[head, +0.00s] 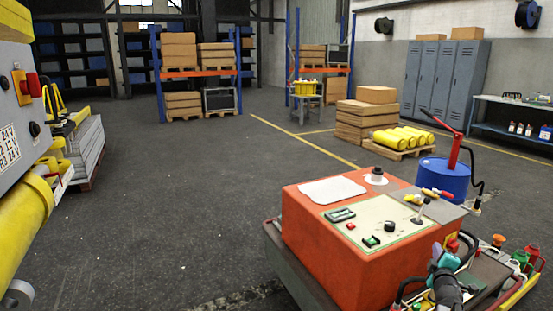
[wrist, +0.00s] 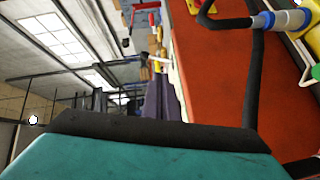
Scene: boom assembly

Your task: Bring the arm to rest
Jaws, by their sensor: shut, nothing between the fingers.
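My arm (head: 446,284) is folded low at the bottom right of the head view, over the cluttered deck beside the orange-red body. Its teal and black end, my gripper (head: 438,254), shows small there. The gripper is shut and appears empty; its fingertips are hard to make out. In the wrist view a large teal part with a black edge (wrist: 150,133) fills the bottom, close to the camera. That view is rolled sideways, with the roof windows at left and the orange-red surface (wrist: 215,75) at right.
A machine with a grey panel (head: 12,110) and yellow cylinder (head: 22,225) stands at the left edge. A blue drum (head: 444,181) with a red pump handle stands behind the deck. Yellow cylinders (head: 402,138) and boxes (head: 366,120) lie beyond. The middle floor is clear.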

